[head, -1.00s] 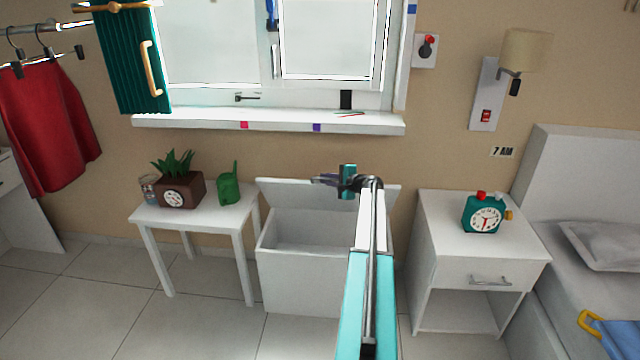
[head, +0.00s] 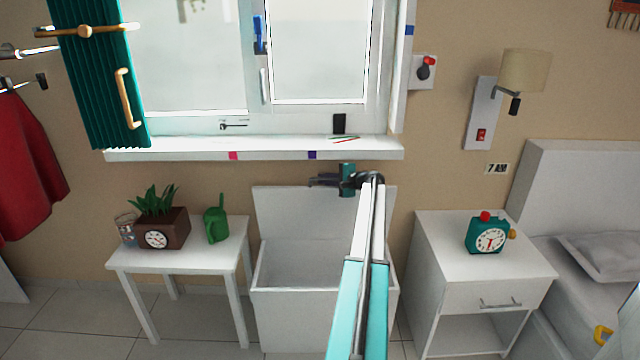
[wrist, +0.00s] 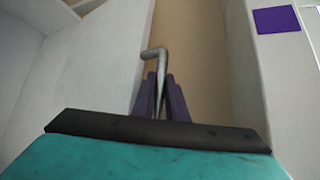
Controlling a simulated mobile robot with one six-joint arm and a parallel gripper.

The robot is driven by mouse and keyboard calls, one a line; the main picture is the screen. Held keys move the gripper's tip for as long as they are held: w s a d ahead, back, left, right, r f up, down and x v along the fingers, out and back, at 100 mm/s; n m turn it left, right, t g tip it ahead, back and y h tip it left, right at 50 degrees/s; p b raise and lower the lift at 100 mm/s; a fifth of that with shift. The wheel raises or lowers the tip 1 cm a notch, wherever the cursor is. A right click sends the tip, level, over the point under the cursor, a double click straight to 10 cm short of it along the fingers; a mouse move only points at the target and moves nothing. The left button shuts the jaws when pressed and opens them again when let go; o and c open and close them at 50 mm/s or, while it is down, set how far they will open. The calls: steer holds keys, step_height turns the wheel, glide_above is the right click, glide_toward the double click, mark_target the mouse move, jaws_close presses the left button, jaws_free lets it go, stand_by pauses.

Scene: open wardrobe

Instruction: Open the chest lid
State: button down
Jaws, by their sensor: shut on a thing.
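The white chest (head: 322,306) stands under the window between a small table and a nightstand. Its lid (head: 283,220) is raised and stands steeply at the back, and the inside of the chest shows. Whether the rod or the gripper touches the lid I cannot tell. My arm hides the lid's right part.
The window sill (head: 200,149) juts out just above my gripper. The table (head: 190,258) at left bears a plant box (head: 162,232) and a green watering can (head: 216,220). The nightstand (head: 465,275) at right bears a teal clock (head: 486,235). A green shutter (head: 95,75) hangs upper left.

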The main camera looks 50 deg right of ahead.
steer(key=shift+w+d+r, duration=0.1)
steer(key=shift+w+r, duration=0.05)
steer(key=shift+w, duration=0.2)
steer(key=c, duration=1.8)
jaws_free()
steer(key=shift+o, duration=0.2)
steer(key=shift+s, duration=0.25)
steer(key=shift+s, duration=0.2)
steer(key=b+v, duration=0.1)
steer(key=v, duration=1.2)
steer(key=shift+w+r, duration=0.1)
steer(key=shift+r, duration=0.05)
